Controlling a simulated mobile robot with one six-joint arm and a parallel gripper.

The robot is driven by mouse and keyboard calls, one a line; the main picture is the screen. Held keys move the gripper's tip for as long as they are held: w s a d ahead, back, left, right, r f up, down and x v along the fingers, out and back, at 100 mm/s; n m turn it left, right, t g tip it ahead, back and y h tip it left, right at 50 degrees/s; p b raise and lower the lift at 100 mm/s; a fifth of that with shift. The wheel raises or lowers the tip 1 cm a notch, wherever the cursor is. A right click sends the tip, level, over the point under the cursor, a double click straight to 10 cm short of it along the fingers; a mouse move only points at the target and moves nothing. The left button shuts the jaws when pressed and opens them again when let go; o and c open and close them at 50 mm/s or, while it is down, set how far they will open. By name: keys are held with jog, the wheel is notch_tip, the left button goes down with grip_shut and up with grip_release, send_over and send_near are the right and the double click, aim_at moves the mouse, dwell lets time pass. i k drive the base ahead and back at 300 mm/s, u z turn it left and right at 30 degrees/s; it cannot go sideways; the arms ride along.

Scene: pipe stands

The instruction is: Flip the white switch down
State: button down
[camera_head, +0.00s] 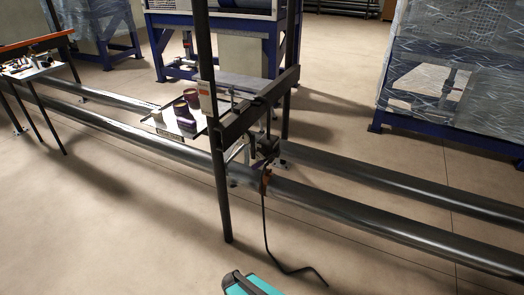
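I cannot make out a white switch for certain. A small whitish box with an orange mark (207,98) sits by the upright post of the dark metal stand (232,128), near the picture's middle. It is too small to tell whether it bears a switch or which way one points. My gripper is not in view.
Two long dark pipes (370,215) run across the floor under the stand. A black cable (266,235) hangs from it to the floor. A teal object (255,286) shows at the bottom edge. Wrapped pallets (455,65) stand at right. Floor (110,235) at lower left is clear.

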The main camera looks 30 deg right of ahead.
aim_at(260, 155)
jog(key=u, duration=0.05)
jog(key=i, duration=0.95)
jog(key=z, duration=0.05)
